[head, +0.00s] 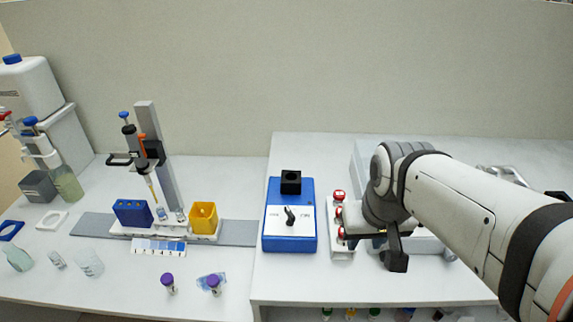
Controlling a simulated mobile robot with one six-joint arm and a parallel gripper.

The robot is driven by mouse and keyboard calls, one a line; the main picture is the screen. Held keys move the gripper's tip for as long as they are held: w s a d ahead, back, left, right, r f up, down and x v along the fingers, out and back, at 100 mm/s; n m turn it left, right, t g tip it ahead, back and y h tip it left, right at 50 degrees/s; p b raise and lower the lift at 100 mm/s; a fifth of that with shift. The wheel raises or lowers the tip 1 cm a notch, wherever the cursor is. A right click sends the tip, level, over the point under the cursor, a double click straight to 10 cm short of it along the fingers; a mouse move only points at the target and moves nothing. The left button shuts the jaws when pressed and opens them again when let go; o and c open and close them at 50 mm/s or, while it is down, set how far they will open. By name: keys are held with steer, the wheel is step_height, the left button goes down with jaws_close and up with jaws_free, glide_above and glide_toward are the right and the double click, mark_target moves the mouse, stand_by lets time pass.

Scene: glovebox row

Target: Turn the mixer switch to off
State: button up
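The mixer (269,241) is a blue box with a white front panel, standing near the left end of the raised white bench. Its switch (290,216) is a small black knob in the middle of the panel. The knob's pointer looks close to upright, and the labels beside it are too small to read. A black square holder (290,182) sits at the back of the mixer. My gripper (395,262) hangs to the right of the mixer, clear of the switch. Its dark finger points down, and the gap between the fingers cannot be made out.
A white rack with red-capped tubes (339,195) stands between the mixer and my arm, partly hidden by it. A pipette stand (158,150), a blue box (132,213) and a yellow box (203,217) are at left. The bench in front of the mixer is clear.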

steer(key=w+a+r+n+g+p, duration=0.1)
steer(key=w+a+n, duration=0.1)
steer(key=w+a, duration=0.5)
steer(key=n+g+p, duration=0.1)
steer(key=n+g, duration=0.1)
glide_toward(288, 210)
steer(key=shift+s+d+f, duration=0.15)
steer(key=shift+s+d, duration=0.15)
steer(key=shift+d, duration=0.05)
steer(key=shift+w+a+f+n, duration=0.25)
steer(key=shift+n, duration=0.05)
steer(key=shift+a+f, duration=0.1)
steer(key=shift+f, duration=0.2)
step_height(288, 210, down, 7)
steer(key=shift+f+p, duration=0.1)
steer(key=shift+p, duration=0.6)
jaws_close()
